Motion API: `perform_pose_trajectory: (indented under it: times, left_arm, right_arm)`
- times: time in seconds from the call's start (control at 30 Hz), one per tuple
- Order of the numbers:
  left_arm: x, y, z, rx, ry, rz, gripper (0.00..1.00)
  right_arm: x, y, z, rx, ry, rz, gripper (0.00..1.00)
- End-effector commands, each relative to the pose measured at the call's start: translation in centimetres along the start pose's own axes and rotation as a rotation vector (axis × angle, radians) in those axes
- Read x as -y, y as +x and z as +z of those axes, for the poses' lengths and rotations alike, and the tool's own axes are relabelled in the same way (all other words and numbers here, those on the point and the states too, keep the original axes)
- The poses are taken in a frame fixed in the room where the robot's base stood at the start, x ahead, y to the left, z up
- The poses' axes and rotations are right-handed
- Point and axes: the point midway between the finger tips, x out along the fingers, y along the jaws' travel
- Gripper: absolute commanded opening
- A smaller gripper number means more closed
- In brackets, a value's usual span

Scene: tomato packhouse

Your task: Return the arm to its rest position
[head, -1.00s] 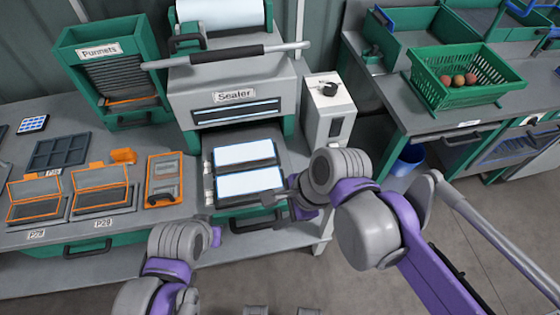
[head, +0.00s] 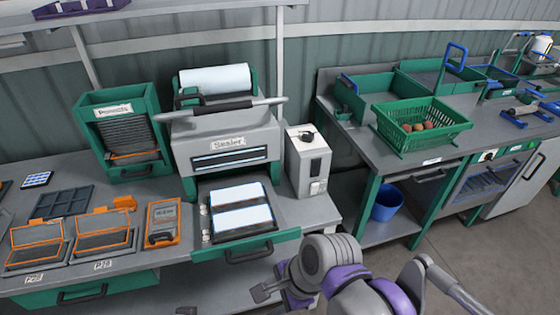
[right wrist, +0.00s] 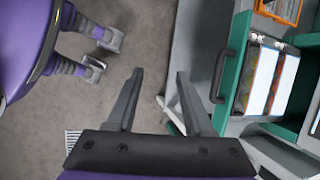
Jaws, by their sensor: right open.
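My right gripper (head: 266,291) is low in the head view, in front of the bench and below the sealer (head: 226,146). In the right wrist view my right gripper (right wrist: 160,76) has its two fingers apart with only floor between them. It is empty and clear of the drawer handle (right wrist: 222,75) to its right. My right arm comes in from the bottom right. Only a small grey tip, probably of my left gripper (head: 187,310), shows at the bottom edge; its fingers cannot be made out.
The sealer's tray (head: 244,241) is out, with two white panels on it. Orange-framed trays (head: 105,233) and a punnet dispenser (head: 121,135) stand to the left. A green crate (head: 425,125) with several tomatoes is at right. A blue bucket (head: 387,205) stands below. Open floor lies front right.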

Motion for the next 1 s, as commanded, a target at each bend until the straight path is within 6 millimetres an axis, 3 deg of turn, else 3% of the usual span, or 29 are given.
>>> perform_pose_trajectory:
  times: [0.03, 0.27, 0.5, 0.7, 1.0]
  left_arm:
    - [0.0, -0.1, -0.1, -0.001, 0.000, 0.000, 0.00]
    - [0.0, -0.4, -0.4, -0.003, 0.000, 0.000, 0.00]
    - [0.0, -0.7, -0.6, -0.005, 0.000, 0.000, 0.00]
    - [0.0, -0.8, -0.7, -0.006, 0.000, 0.000, 0.00]
    - [0.0, -0.8, -0.7, -0.006, 0.000, 0.000, 0.00]
  right_arm:
    - [-0.7, -0.1, -1.8, -0.037, -0.074, -0.023, 0.52]
    - [-3.4, -0.6, -8.8, -0.234, -0.513, -0.065, 0.52]
    - [-7.4, -1.3, -15.8, -0.479, -1.017, 0.033, 0.52]
    - [-9.2, -1.6, -18.2, -0.569, -1.233, 0.124, 0.52]
    - [-9.4, -1.6, -18.5, -0.580, -1.266, 0.139, 0.52]
